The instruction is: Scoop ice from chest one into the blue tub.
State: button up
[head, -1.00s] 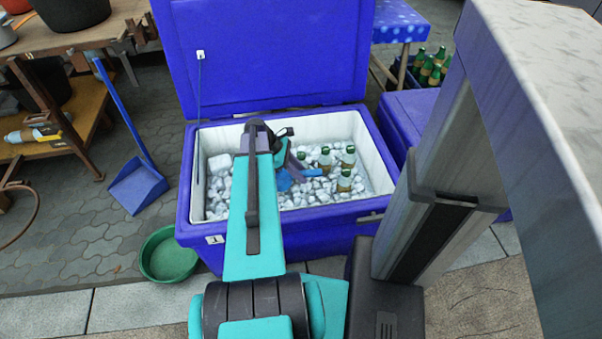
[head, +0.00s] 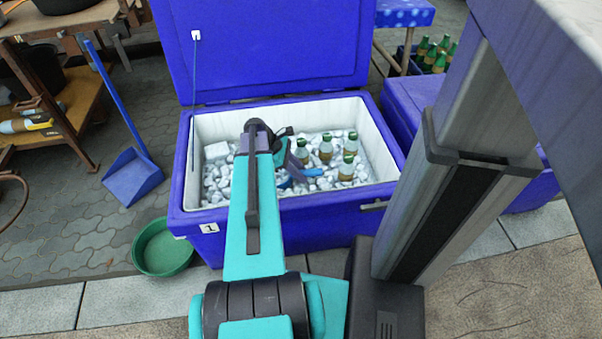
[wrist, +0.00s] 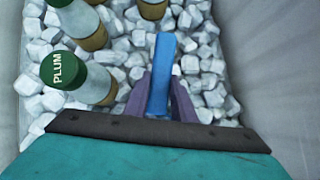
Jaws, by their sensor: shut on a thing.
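Chest one (head: 290,222) is a blue cooler with a "1" label on its front and its lid standing open. Ice (head: 215,178) and several green-capped bottles (head: 326,147) lie inside it. My gripper (head: 287,165) is down inside the chest. In the wrist view, the purple fingers of my gripper (wrist: 160,92) are shut on a blue handle (wrist: 163,60), seemingly a scoop's, over the ice (wrist: 205,75). The scoop (head: 303,173) shows only partly in the head view; its bowl cannot be made out. I see no blue tub.
A green basin (head: 163,247) sits on the ground at the chest's front left. A blue long-handled dustpan (head: 133,178) stands left of the chest. A second blue chest (head: 420,115) is close on the right. Capped bottles (wrist: 68,72) are left of my fingers.

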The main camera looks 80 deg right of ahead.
aim_at(280, 174)
jog(key=shift+f, duration=0.45)
jog(key=shift+w+r+b, duration=0.15)
jog(key=shift+w+b, duration=0.15)
jog(key=shift+w, duration=0.45)
jog(key=shift+w+a+b, duration=0.2)
jog(key=shift+w+b, duration=0.5)
jog(key=shift+w, duration=1.15)
jog(key=shift+w+a+b, duration=0.15)
jog(key=shift+w+b, duration=0.55)
jog(key=shift+w, duration=1.1)
jog(key=shift+w+r, duration=0.1)
jog(key=shift+r, duration=0.1)
jog(key=shift+t, duration=0.6)
jog(key=r+p, duration=0.1)
jog(key=p, duration=0.1)
jog(key=r+p, duration=0.1)
jog(key=r, duration=0.1)
jog(key=r+p, duration=0.2)
jog(key=shift+s+p, duration=0.25)
jog(key=shift+p, duration=0.05)
notch_tip(280, 174, up, 21)
jog(key=s+p, duration=0.2)
jog(key=p, duration=1.7)
jog(key=shift+s+r+t, duration=0.2)
jog(key=shift+t, duration=0.2)
jog(key=shift+d, duration=0.1)
